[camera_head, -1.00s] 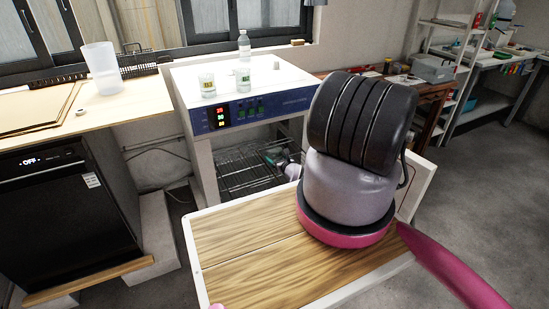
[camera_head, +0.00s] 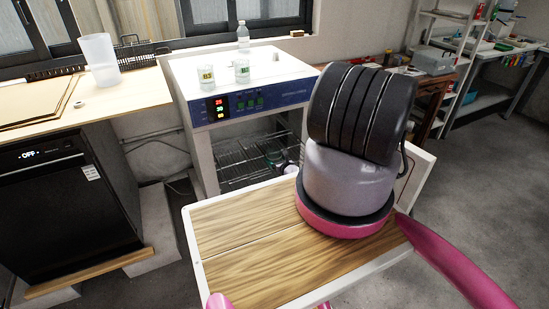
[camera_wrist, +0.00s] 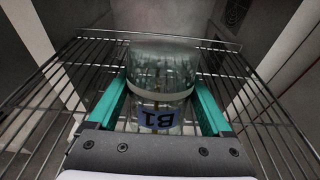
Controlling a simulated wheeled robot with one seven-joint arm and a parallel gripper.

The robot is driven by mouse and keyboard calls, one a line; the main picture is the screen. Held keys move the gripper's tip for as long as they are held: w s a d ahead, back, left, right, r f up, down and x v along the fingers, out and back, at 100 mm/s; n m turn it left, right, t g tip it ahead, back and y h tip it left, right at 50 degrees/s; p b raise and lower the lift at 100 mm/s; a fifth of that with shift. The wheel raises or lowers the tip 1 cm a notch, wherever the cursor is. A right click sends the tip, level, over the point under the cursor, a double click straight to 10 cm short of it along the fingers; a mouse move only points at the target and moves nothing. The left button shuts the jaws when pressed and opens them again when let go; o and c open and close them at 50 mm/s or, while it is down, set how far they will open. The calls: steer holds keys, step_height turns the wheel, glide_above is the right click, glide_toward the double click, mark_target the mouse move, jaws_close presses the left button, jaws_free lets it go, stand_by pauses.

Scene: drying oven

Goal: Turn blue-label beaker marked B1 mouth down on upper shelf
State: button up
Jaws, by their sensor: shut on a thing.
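The blue-label beaker (camera_wrist: 160,70) is clear glass, and its blue label reads B1 on the side facing the wrist camera. My gripper (camera_wrist: 162,98) is shut on it, one teal finger on each side. A wire shelf (camera_wrist: 80,75) spreads below and around the beaker inside the oven chamber. The wrist view does not settle which end is the mouth, or whether the beaker touches the wires.
A wood-faced panel (camera_head: 250,250) lies before the oven. Chamber walls stand close on both sides in the wrist view.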

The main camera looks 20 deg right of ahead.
steer(key=shift+f, duration=0.3)
stand_by(0.5)
steer(key=o, duration=1.2)
steer(key=shift+s, duration=0.1)
steer(key=v, duration=1)
steer(key=shift+s+r, duration=0.1)
steer(key=shift+s, duration=0.25)
